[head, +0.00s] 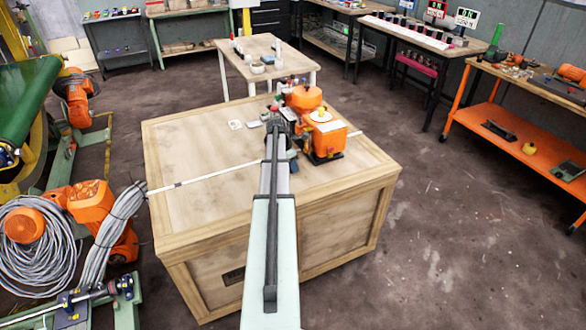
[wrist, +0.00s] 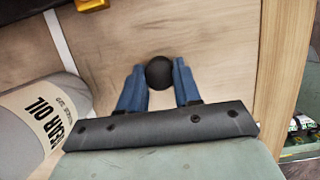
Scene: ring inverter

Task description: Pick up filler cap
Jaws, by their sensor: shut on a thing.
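A black round cap, the filler cap (wrist: 159,72), sits between the two blue fingertips of my gripper (wrist: 158,78) in the wrist view. My gripper is shut on it, with one finger at each side. Pale wood shows behind the cap; its height above that surface is unclear. In the head view my arm reaches over the wooden crate (head: 200,218), and its end is beside the orange machine (head: 325,140). I cannot make out the cap or the fingers there.
A grey container labelled gear oil (wrist: 42,115) lies close to the left of my gripper in the wrist view. A pale strap (head: 190,182) crosses the crate top. The crate's left and front top are mostly clear. A wooden table (head: 290,68) stands behind.

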